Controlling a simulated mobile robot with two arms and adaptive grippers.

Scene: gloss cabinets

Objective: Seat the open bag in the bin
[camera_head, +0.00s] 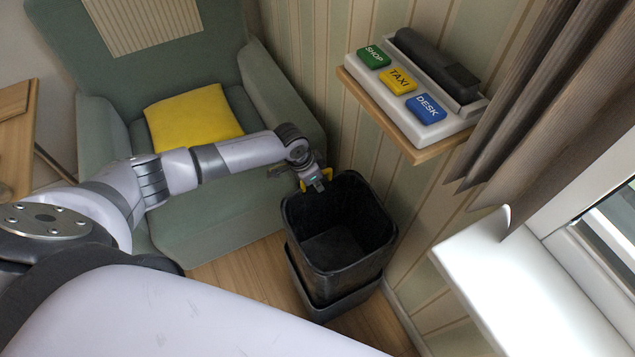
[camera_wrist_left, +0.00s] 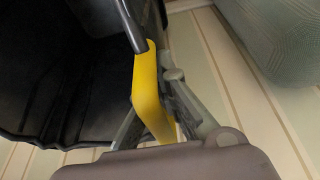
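The black bag (camera_head: 345,262) is open at the top, with its dark inside showing. It stands in the dark bin (camera_head: 322,310), whose rim shows below the bag's walls, so much of the bag stands above it. My left gripper (camera_head: 316,182) is at the bag's back left rim. A yellow strap (camera_head: 327,173) shows there. In the left wrist view the yellow strap (camera_wrist_left: 148,92) runs from the black rim down between my fingers, which appear closed on it. The bag's inside (camera_wrist_left: 60,80) fills the left of that view. My right gripper is out of view.
A green armchair (camera_head: 95,130) with a yellow cushion (camera_head: 193,120) stands left of the bin. The striped wall is close on the right, with a wooden shelf (camera_head: 420,156) holding a button panel (camera_head: 376,84). A white window sill (camera_head: 500,290) juts out at right.

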